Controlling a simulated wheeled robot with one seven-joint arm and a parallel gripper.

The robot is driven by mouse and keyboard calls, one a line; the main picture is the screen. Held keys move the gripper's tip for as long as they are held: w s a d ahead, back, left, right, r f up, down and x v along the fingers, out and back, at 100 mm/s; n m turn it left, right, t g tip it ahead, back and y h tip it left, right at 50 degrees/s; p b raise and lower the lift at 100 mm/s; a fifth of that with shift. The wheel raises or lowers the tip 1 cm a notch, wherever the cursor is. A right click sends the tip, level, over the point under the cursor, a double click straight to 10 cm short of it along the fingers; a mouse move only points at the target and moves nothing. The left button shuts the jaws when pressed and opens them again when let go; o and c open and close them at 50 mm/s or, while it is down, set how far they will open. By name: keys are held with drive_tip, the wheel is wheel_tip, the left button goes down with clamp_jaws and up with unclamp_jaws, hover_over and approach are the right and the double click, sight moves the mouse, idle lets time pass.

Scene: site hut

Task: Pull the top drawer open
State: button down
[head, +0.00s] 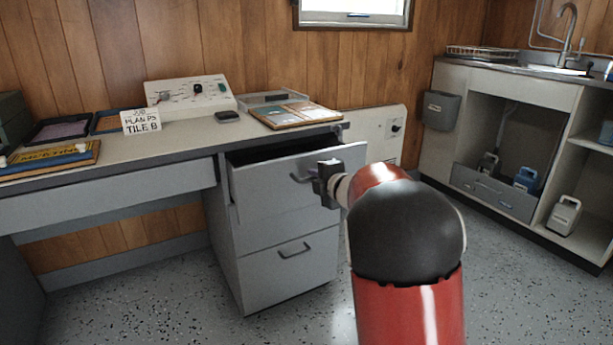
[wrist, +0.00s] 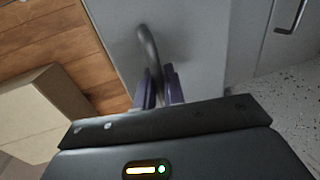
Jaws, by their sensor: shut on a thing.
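The top drawer (head: 265,190) is a grey drawer in the pedestal under the desk. It stands partly open, with its dark inside showing above the front. My gripper (head: 321,184) is at the right part of the drawer front, at the handle (head: 300,178). In the wrist view the fingers (wrist: 160,88) are shut on the curved dark handle (wrist: 148,45), which stands out from the grey drawer front (wrist: 195,60). Part of the handle is hidden by the gripper.
The lower drawer (head: 285,265) is shut, with its own handle (head: 295,250). The desk top (head: 190,138) holds a sign, a control box, trays and a board. A sink cabinet (head: 510,90) stands at the right. The speckled floor (head: 300,320) in front is clear.

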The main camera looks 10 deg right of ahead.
drive_tip(key=f+v, duration=0.1)
drive_tip(key=v, duration=0.7)
drive_tip(key=f+b+v, duration=0.1)
drive_tip(key=f+v, duration=0.1)
drive_tip(key=v, duration=0.7)
drive_tip(key=shift+s+f, duration=0.35)
drive_tip(key=shift+s, duration=0.05)
drive_tip(key=shift+d, duration=0.15)
drive_tip(key=c, duration=1.6)
unclamp_jaws()
drive_tip(key=shift+o, duration=0.2)
drive_tip(key=p+v, duration=0.1)
drive_tip(key=v, duration=0.6)
drive_tip(key=shift+s, duration=0.35)
drive_tip(key=shift+d+r, duration=0.15)
